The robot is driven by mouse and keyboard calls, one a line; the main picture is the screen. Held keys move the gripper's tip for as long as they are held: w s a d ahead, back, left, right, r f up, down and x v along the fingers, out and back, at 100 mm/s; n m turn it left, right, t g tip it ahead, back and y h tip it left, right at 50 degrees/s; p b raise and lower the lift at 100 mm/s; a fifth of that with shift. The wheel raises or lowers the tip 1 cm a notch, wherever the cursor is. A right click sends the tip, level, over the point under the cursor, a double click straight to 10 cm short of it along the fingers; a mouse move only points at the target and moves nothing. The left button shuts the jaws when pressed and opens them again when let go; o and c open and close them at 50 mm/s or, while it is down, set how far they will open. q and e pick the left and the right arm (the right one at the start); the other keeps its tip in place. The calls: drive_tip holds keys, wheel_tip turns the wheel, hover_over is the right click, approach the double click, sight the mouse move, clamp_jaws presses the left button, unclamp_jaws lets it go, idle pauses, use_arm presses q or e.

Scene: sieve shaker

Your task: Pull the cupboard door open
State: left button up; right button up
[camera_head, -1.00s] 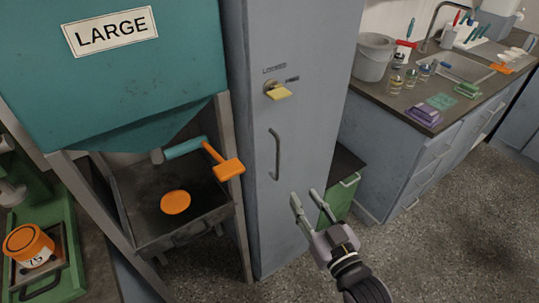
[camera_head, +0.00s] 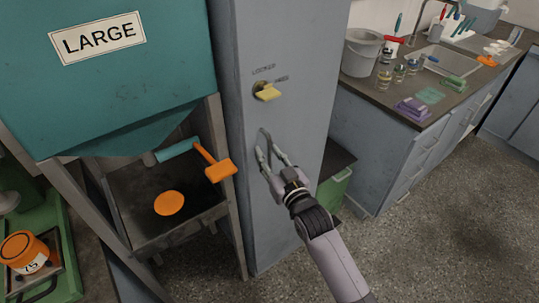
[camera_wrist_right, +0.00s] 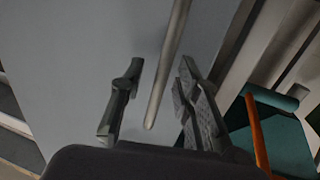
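The cupboard door (camera_head: 255,205) is the tall grey-blue front in the middle of the head view, and it looks shut. Its upright bar handle (camera_wrist_right: 168,65) runs between the two fingers of my right gripper (camera_wrist_right: 160,78) in the right wrist view. The fingers are open, with a visible gap on each side of the bar. In the head view my right gripper (camera_head: 266,154) is at the handle and largely covers it. A yellow key or knob (camera_head: 267,92) sits in the lock above the handle. My left gripper is not in view.
Left of the cupboard stands a teal hopper (camera_head: 130,90) marked LARGE, with an orange-ended lever (camera_head: 220,171) near the cupboard's edge. A green cabinet (camera_head: 334,188) and a counter (camera_head: 380,98) with a bucket and jars are to the right. The floor in front is clear.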

drive_tip(key=shift+c, duration=0.5)
clamp_jaws()
idle(0.4)
